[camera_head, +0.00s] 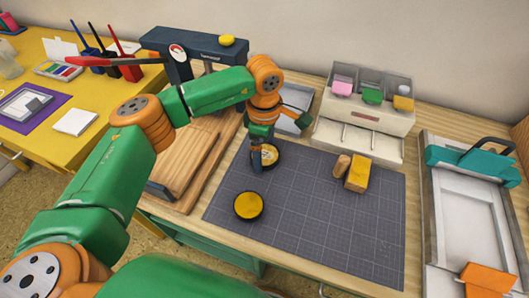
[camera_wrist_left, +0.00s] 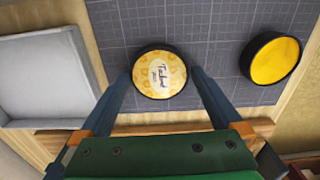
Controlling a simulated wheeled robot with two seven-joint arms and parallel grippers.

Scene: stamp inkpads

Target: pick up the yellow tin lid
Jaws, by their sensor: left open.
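The yellow tin lid (camera_head: 270,155) is round, with a printed cream and yellow top and a dark rim. It lies on the grey gridded mat (camera_head: 310,225), near its back left edge. In the left wrist view the lid (camera_wrist_left: 159,72) shows between the two fingertips of my left gripper (camera_wrist_left: 162,78). The gripper is open, with one finger on each side of the lid and no clear grip on it. In the head view my left gripper (camera_head: 260,158) points down over the lid and hides part of it. My right gripper is not in view.
A round black tin with a yellow pad (camera_head: 248,206) lies nearer on the mat. A yellow block (camera_head: 358,174) and a small wooden piece (camera_head: 341,166) sit to the right. A grey tray (camera_head: 295,108) is behind; a wooden board (camera_head: 190,165) is left. The mat's front right is clear.

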